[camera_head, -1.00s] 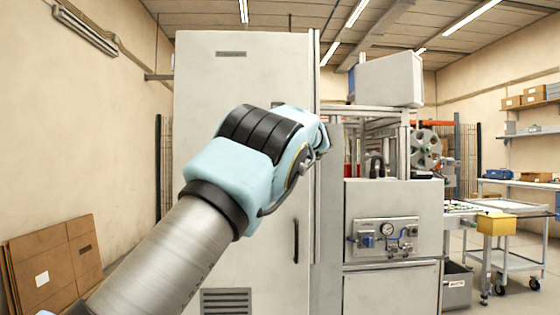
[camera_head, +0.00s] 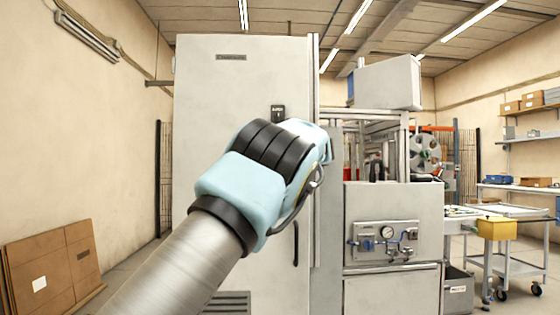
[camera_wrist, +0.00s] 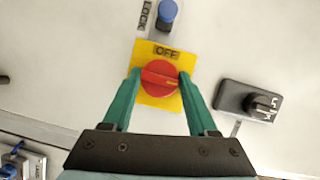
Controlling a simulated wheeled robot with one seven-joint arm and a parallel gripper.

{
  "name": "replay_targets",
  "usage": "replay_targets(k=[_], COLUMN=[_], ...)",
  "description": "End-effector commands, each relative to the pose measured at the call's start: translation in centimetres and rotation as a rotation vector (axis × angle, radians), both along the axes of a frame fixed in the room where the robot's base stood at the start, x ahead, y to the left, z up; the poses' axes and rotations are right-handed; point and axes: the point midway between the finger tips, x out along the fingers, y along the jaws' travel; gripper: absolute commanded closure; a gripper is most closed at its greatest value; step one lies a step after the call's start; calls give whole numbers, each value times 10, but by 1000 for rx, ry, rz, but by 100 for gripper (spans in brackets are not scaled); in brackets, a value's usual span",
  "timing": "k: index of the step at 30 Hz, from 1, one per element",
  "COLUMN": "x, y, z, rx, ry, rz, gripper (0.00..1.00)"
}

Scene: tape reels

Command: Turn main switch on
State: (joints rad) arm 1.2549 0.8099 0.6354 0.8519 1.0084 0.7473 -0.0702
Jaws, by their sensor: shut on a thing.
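The main switch is a round red knob (camera_wrist: 158,79) on a yellow plate (camera_wrist: 145,97), seen in the wrist view. An "OFF" label (camera_wrist: 166,51) sits just above the knob. The knob's raised bar lies roughly crosswise in the picture. My gripper (camera_wrist: 160,74) has its two green fingers on either side of the red knob and is shut on it. In the head view my arm's wrist covers the switch and the fingers, in front of the tall grey cabinet (camera_head: 240,75).
In the wrist view a blue knob (camera_wrist: 167,12) by a "LOCK" label is above the switch, and a black selector (camera_wrist: 250,101) is to its right. In the head view a machine with a gauge panel (camera_head: 387,241) stands right of the cabinet. Cardboard sheets (camera_head: 55,265) lean at left.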

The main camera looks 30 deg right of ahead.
Motion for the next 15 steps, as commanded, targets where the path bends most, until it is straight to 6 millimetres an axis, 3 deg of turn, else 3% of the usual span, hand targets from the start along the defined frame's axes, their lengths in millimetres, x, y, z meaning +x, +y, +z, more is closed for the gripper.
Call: replay_targets(k=[2,3,10,15], x=[0,0,0,0], y=[-1,-1,0,0], z=[-1,-1,0,0], rx=[0,0,0,-1], ry=[1,1,1,1], rz=[-2,-2,-1,-1], gripper=[97,38,12,11])
